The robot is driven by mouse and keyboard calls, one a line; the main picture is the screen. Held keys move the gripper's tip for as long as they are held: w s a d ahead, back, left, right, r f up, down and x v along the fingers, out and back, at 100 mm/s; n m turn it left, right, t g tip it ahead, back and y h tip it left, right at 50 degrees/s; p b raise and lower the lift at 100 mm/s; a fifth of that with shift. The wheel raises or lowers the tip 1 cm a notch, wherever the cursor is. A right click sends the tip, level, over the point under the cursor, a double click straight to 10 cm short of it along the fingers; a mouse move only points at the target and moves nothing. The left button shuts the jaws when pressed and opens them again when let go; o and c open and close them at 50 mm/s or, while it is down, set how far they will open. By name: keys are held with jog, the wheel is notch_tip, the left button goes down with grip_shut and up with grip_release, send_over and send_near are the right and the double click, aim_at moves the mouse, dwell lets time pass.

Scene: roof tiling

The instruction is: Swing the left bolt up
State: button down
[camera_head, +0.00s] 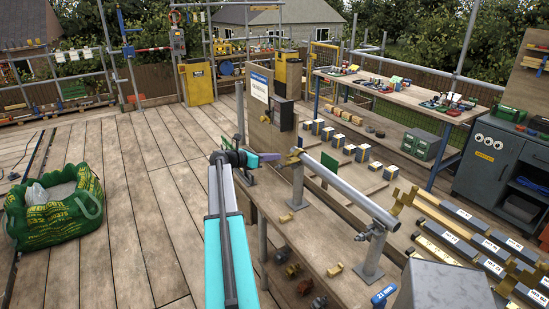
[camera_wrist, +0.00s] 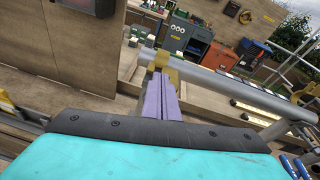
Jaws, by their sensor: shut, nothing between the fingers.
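A grey tube (camera_head: 350,190) lies across two upright posts above the bench. At its left end sits a brass-coloured coupler (camera_head: 292,157), where the left bolt is too small to make out clearly. My gripper (camera_head: 266,157) is just left of that coupler, its purple fingers pointing towards it. In the wrist view the fingers (camera_wrist: 161,97) are together and empty. The brass coupler (camera_wrist: 163,61) shows just beyond their tips, with the tube (camera_wrist: 225,88) running right. I cannot tell whether the fingertips touch it.
A second coupler (camera_head: 372,232) is at the tube's right end. A wooden board (camera_head: 262,120) with a label stands behind my gripper. Small blocks and fittings lie on the bench and its lower shelf. A green bag (camera_head: 55,212) sits on the open deck at left.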

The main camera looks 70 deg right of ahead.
jog(key=shift+a, duration=0.1)
jog(key=b+v, duration=0.4)
jog(key=v, duration=0.9)
jog(key=shift+w+a, duration=0.25)
jog(key=shift+r, duration=0.15)
notch_tip(320, 180, down, 17)
jog(key=s+g+h+b, duration=0.1)
jog(key=g+h+b, duration=0.1)
jog(key=b, duration=0.4)
jog(key=shift+h, duration=0.5)
jog(key=shift+d+r, duration=0.2)
